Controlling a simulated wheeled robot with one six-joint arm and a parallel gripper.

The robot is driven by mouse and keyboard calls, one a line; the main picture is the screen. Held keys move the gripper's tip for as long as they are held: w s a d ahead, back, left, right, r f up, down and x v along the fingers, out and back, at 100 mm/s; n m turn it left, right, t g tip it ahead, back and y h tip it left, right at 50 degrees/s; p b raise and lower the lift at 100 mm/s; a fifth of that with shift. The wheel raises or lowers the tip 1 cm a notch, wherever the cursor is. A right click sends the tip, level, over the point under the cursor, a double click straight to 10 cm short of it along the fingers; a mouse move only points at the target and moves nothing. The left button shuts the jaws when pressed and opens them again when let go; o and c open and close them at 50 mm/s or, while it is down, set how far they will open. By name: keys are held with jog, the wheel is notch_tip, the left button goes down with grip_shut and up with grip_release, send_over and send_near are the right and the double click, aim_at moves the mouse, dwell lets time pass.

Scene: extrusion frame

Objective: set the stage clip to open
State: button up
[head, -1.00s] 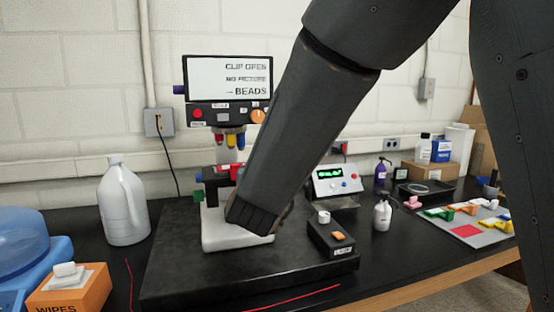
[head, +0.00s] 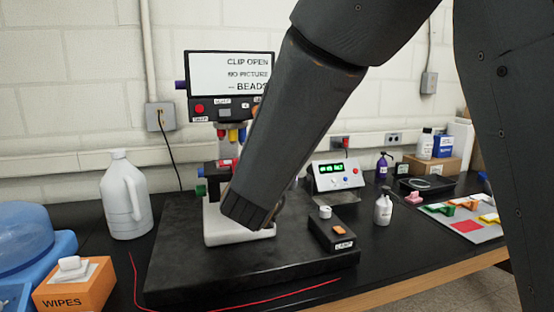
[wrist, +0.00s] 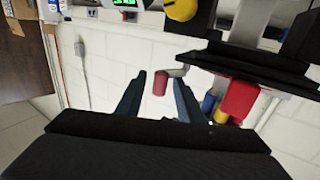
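The microscope (head: 212,222) has a pale base, with coloured objectives above its dark stage. Its screen (head: 228,74) reads "CLIP OPEN", "NO PICTURE" and "BEADS". My arm covers the right side of the stage in the head view, and my gripper is hidden there. In the wrist view my gripper (wrist: 158,98) is open, with its two dark fingers apart. A red cylindrical knob (wrist: 160,83) on a short grey arm shows between the fingers, near the dark stage plate (wrist: 260,66). I cannot tell whether this knob is the clip's handle or whether a finger touches it.
A lamp box (head: 333,230) and a control box with a green display (head: 337,175) stand right of the microscope. A white jug (head: 125,197) and a wipes box (head: 75,284) are at left. A tray with coloured pieces (head: 466,226) lies far right.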

jog(key=s+a+b, duration=0.1)
jog(key=s, duration=0.6)
jog(key=shift+s+a, duration=0.25)
jog(key=shift+s, duration=0.1)
